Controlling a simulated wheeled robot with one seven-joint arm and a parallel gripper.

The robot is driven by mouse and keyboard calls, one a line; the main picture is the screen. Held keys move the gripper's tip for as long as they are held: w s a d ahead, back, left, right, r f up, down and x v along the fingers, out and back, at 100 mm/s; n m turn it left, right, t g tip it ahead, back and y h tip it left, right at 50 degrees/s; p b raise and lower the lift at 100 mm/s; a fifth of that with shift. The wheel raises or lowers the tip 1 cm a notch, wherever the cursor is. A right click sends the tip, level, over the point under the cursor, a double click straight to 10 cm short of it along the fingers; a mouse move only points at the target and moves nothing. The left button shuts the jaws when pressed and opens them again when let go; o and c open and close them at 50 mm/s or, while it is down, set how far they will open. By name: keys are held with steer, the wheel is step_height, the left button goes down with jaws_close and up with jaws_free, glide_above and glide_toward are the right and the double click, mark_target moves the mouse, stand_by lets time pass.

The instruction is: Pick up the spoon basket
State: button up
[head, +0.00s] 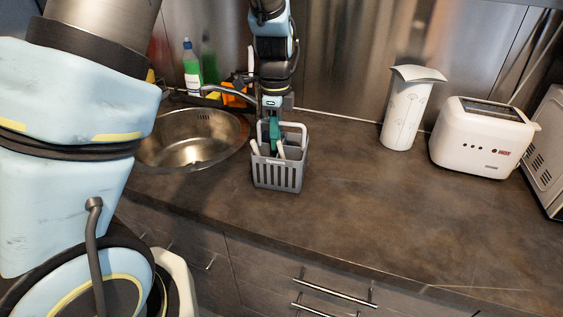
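The spoon basket (278,176) is a grey slotted holder on the dark countertop (350,210), just right of the sink. It looks upright, with a light looped handle and several white and green items in it. My gripper (275,112) points down at the top of the basket, in line with its handle. The fingertips are small and partly hidden among the handle and the items. I cannot tell whether they touch the basket or are closed on anything.
A round sink (190,140) lies left of the basket. Behind it stand a green-labelled bottle (192,70) and an orange item (236,94). The counter between is clear.

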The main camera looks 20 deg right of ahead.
steer(key=shift+f, duration=1.05)
jaws_close()
stand_by(0.6)
